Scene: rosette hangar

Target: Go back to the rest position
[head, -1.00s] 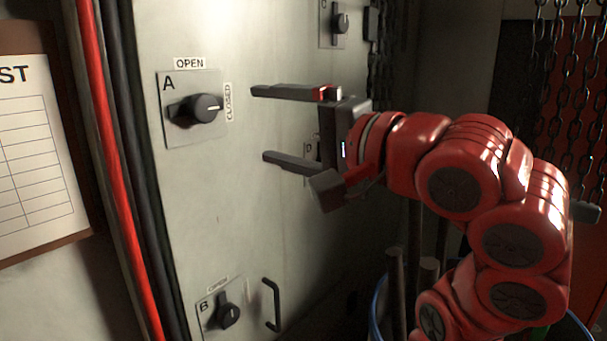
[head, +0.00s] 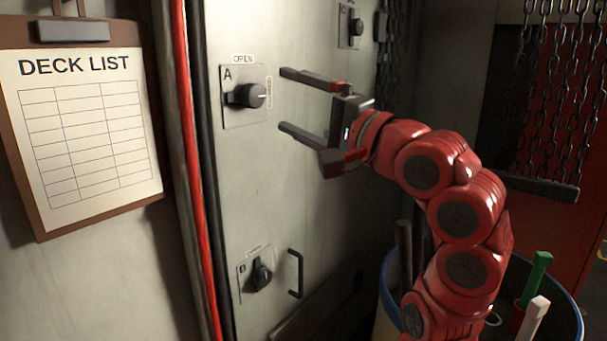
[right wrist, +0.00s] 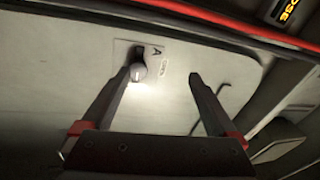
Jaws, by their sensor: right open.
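My right gripper (head: 281,100) is open and empty, in front of the pale panel (head: 310,200) and just right of knob A (head: 250,95). The fingers point left and do not touch the knob. Knob A is dark, on a square plate, with its white mark pointing right toward the side label; an OPEN label sits above it. In the right wrist view, knob A (right wrist: 138,72) shows beyond the two spread fingers, nearer the left one. My left gripper is not in view.
A lower knob B (head: 262,275) and a dark handle (head: 296,273) are on the panel. Another knob (head: 356,26) is at the top. A DECK LIST clipboard (head: 80,130) hangs left. A blue-rimmed bin (head: 571,300) and chains (head: 555,90) are at right.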

